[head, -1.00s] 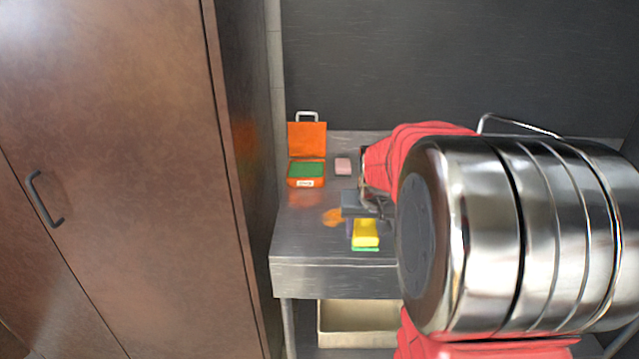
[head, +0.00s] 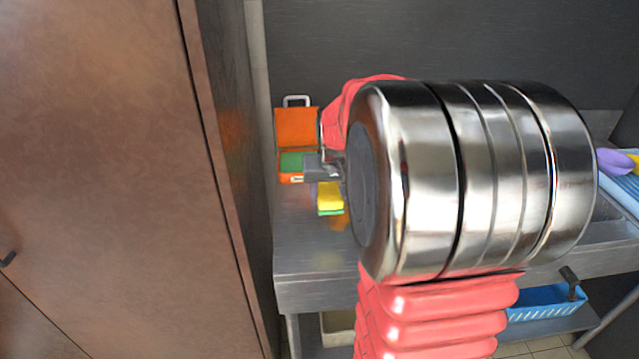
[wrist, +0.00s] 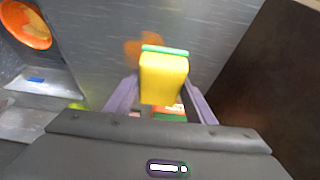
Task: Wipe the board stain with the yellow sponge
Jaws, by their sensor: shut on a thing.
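The yellow sponge (head: 330,197) with a green layer is held by my gripper (head: 322,170), above the steel counter. In the wrist view the sponge (wrist: 163,78) sits between the two purple-grey fingers of my gripper (wrist: 160,95), which are shut on it. An orange-brown stain (wrist: 146,50) lies on the grey steel surface just beyond the sponge, partly hidden by it. In the head view the stain (head: 341,221) shows only in part beside the sponge and my arm. Whether the sponge touches the surface cannot be told.
An open orange case (head: 296,130) with a green pad stands behind the gripper. A tall brown cabinet (head: 100,180) bounds the left. A blue basket (head: 545,303) is on the lower shelf at right. The counter's front left (head: 305,245) is clear.

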